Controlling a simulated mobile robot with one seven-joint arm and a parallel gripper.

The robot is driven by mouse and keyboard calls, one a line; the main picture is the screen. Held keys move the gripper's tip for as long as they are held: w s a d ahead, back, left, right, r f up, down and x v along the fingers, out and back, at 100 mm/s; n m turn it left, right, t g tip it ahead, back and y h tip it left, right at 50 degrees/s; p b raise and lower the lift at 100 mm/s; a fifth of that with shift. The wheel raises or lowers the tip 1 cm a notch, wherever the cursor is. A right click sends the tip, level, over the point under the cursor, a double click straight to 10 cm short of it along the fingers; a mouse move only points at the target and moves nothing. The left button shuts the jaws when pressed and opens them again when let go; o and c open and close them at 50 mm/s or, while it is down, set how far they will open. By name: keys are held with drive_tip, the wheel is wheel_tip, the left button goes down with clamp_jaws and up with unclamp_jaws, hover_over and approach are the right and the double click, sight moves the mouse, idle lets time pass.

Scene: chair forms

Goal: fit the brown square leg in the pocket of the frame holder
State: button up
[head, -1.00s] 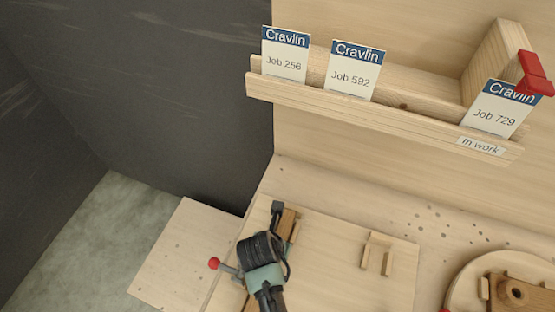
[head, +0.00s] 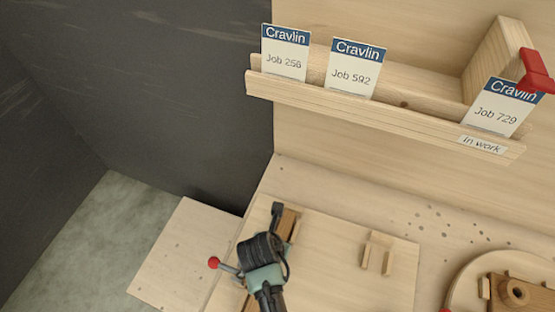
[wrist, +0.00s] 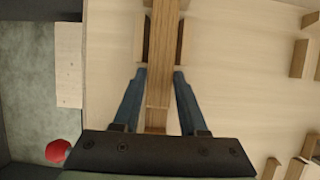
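The brown square leg (wrist: 165,35) runs lengthwise up the middle of the wrist view. It lies between two small wooden blocks, left (wrist: 142,38) and right (wrist: 190,40), on a light board. My gripper (wrist: 160,78) has a fingertip against each side of the leg, with no clear gap, and looks shut on it. In the head view, part of the leg (head: 287,222) shows beyond my gripper, which hides its middle. A round wooden piece (head: 460,283) at the lower right carries a brown part with a round hole (head: 515,291), perhaps the frame in its holder; no pocket is clearly visible.
Another pair of upright wooden blocks (head: 368,251) stands empty on the board (head: 335,280). A red ball knob (head: 214,263) is left of my gripper. A card ledge (head: 385,112) with job cards runs along the back wall.

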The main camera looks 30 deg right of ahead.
drive_tip(key=o, duration=0.4)
drive_tip(key=shift+r, duration=0.1)
drive_tip(key=v, duration=1.3)
drive_tip(key=shift+b, duration=0.3)
